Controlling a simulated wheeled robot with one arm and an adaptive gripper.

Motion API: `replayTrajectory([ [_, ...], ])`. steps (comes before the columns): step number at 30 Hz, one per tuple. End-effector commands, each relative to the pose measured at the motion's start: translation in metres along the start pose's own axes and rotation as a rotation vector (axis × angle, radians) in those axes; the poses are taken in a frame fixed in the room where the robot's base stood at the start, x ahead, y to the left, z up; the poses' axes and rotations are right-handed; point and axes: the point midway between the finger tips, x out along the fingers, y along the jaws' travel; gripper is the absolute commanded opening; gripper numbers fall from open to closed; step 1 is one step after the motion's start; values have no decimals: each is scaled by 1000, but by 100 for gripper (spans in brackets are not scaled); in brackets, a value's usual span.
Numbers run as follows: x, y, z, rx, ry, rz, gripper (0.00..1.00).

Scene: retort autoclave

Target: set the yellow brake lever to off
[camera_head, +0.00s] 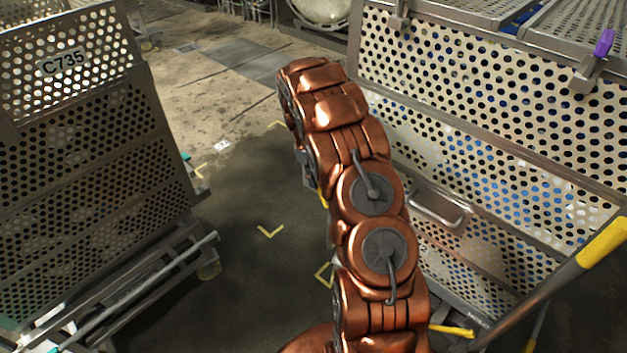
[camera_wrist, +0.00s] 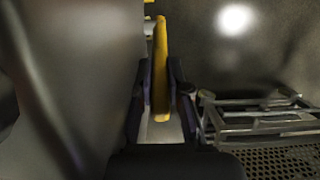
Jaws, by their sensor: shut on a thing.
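The yellow brake lever (camera_wrist: 161,62) stands as a narrow upright bar in the middle of the wrist view. My gripper (camera_wrist: 160,92) has its dark fingers on both sides of the lever and is shut on it. The lower end of the lever reaches down between the fingers. In the head view my copper arm hides the gripper. A small yellow piece shows at the arm's left edge there, but I cannot tell whether it is this lever. The lever's setting cannot be read from these views.
A perforated metal crate (camera_head: 500,110) stands close to the right of my arm. A grey bar with a yellow handle (camera_head: 603,242) slants across its front. Another perforated crate marked C735 (camera_head: 90,110) stands on the left. Open floor (camera_head: 235,230) with yellow marks lies between them.

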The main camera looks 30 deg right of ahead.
Motion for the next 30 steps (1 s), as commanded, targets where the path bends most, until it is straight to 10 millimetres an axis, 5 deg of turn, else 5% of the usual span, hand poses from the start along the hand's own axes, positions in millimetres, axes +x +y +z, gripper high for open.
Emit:
replayTrajectory([
  [24, -3, 1, 13, 0, 130, 4, 0],
  [25, -3, 1, 13, 0, 130, 4, 19],
  [30, -3, 0, 12, -1, 130, 3, 37],
])
